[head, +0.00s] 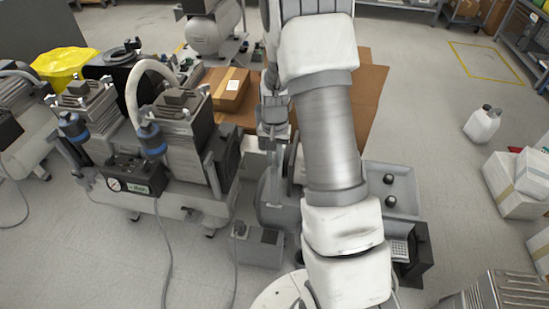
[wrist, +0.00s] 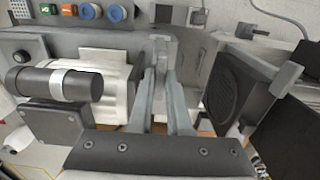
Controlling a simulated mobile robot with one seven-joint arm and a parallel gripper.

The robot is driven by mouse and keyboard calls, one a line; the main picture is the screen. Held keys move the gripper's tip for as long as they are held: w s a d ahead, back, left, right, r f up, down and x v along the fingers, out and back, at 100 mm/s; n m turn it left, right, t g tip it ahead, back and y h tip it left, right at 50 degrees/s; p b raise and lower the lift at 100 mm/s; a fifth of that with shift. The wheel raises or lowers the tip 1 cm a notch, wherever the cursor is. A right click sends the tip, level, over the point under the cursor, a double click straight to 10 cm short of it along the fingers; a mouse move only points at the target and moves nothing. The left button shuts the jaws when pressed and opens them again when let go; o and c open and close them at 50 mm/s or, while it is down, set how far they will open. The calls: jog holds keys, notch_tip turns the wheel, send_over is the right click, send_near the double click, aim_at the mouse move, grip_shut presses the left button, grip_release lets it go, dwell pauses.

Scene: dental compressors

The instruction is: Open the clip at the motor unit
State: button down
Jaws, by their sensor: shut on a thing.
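In the wrist view my gripper (wrist: 163,78) reaches forward with its two grey fingers close together, shut on a small grey upright clip (wrist: 161,46). The clip stands at the grey housing beside the motor unit (wrist: 115,82), which has a pale ribbed body. I cannot tell how far the clip is swung open. A black cylinder with a silver band (wrist: 55,84) lies in front of the motor unit on the left. In the head view my arm covers most of the motor unit, and the clip cannot be made out.
A black grilled box (wrist: 235,88) stands close on the right of my fingers.

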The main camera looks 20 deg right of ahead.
jog(key=shift+n, duration=0.3)
jog(key=n+p, duration=0.2)
jog(key=n, duration=0.2)
jog(key=shift+r, duration=0.1)
jog(key=n+p, duration=0.2)
jog(key=n, duration=0.3)
jog(key=n+p, duration=0.2)
jog(key=n, duration=0.2)
jog(key=shift+n+p, duration=1.05)
jog(key=shift+n, duration=1.15)
jog(key=c, duration=0.9)
grip_release()
jog(key=shift+o, duration=0.2)
